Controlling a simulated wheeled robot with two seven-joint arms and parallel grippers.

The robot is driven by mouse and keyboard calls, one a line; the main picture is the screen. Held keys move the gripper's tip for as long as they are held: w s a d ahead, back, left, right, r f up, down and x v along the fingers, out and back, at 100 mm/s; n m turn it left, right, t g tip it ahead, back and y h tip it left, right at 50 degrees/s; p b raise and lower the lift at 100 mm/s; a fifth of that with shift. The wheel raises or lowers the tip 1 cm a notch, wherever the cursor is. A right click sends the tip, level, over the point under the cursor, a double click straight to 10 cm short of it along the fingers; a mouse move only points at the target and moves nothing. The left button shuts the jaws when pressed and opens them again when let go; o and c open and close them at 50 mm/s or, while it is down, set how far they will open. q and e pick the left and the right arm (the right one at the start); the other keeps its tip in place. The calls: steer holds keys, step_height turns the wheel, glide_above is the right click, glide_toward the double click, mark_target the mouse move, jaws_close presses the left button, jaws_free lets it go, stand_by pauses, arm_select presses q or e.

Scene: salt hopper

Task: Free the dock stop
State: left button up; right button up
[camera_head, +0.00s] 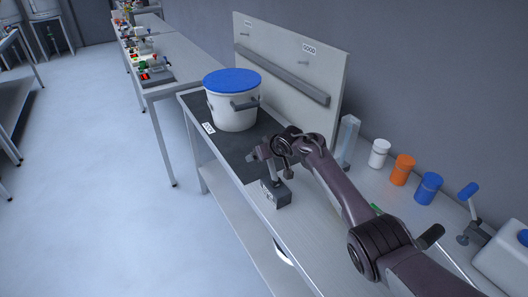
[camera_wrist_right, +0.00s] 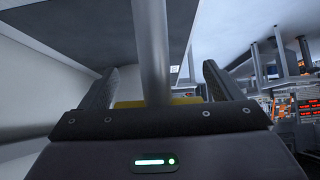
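A small dark block (camera_head: 275,193) with a short grey post (camera_head: 275,168) stands on the front edge of the bench, by the near end of the dark mat; it looks like the dock stop. My right gripper (camera_head: 268,155) is at the top of this post. In the right wrist view a grey metal rod (camera_wrist_right: 153,50) stands between the two fingers of my right gripper (camera_wrist_right: 155,88), with a gap visible on both sides. The fingers are apart. Whether the rod touches the palm is hidden. My left gripper is not in view.
A white tub with a blue lid (camera_head: 233,101) stands on the dark mat (camera_head: 238,158), beyond the block. An upright panel (camera_head: 290,65) is behind it. White (camera_head: 379,154), orange (camera_head: 402,170) and blue (camera_head: 428,188) jars stand along the wall. The floor at left is clear.

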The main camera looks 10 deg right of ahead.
steer(key=shift+r, duration=0.3)
step_height(320, 180, up, 5)
glide_above(273, 167)
stand_by(0.3)
